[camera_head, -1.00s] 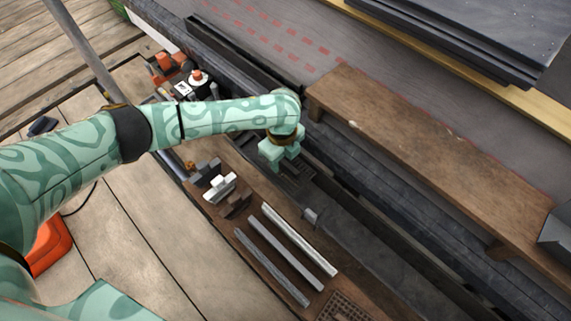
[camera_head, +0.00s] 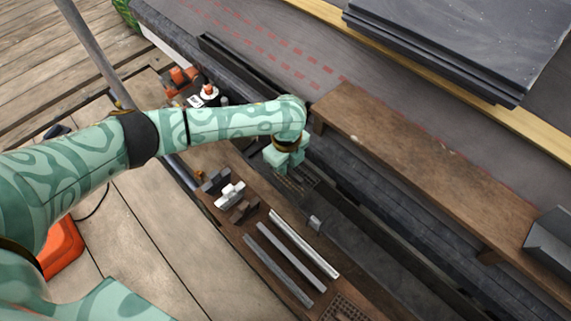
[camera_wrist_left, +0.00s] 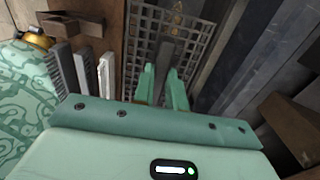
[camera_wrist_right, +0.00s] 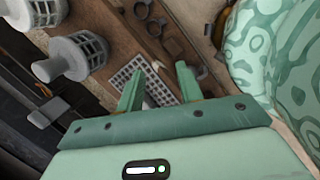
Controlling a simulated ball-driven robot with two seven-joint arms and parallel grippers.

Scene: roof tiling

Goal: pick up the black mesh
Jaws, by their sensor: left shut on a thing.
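The black mesh (camera_head: 300,183) is a dark rectangular grid low in the long dark channel beside the wooden plank. My left gripper (camera_head: 288,165) reaches down to its near end. In the left wrist view the mesh (camera_wrist_left: 140,48) spreads out ahead of the fingers, and my left gripper (camera_wrist_left: 161,72) is shut on it, with its fingertips close together over the grid. I cannot tell whether the mesh is clear of the channel. My right gripper (camera_wrist_right: 157,72) is open and empty above a workboard, with its fingers apart; it is outside the head view.
Metal strips (camera_head: 305,243) and small blocks (camera_head: 230,194) lie on the brown plank. A raised wooden board (camera_head: 420,165) runs along the right of the channel. Dark slates (camera_head: 460,40) are stacked at top right. Grey slotted cylinders (camera_wrist_right: 70,58) stand near my right gripper.

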